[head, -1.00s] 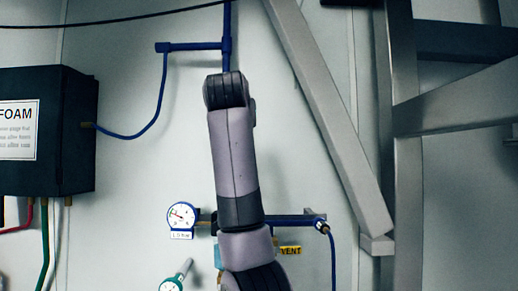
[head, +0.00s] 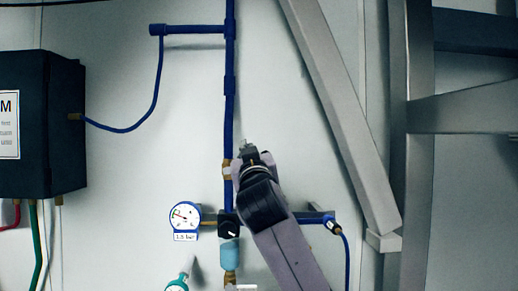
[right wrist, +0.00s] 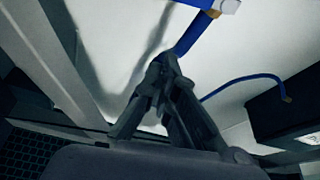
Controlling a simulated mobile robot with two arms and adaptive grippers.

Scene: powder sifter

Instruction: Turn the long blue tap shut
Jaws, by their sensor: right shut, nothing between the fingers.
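A blue pipe (head: 229,120) runs down the wall to a brass fitting (head: 227,171). The long blue tap's handle cannot be told apart from this pipe; part of the fitting is covered by my gripper. My right gripper (head: 246,147) is at the fitting's upper right, shut and empty, fingertips pointing up. I cannot tell whether it touches the pipe. My left gripper is out of view.
A pressure gauge (head: 185,216) and a dark valve block (head: 228,225) are below. A blue hose (head: 347,260) hangs to the right. A slanted metal beam (head: 340,115) is right of the pipe, a dark box (head: 35,122) at the left. The wall between box and pipe is mostly clear.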

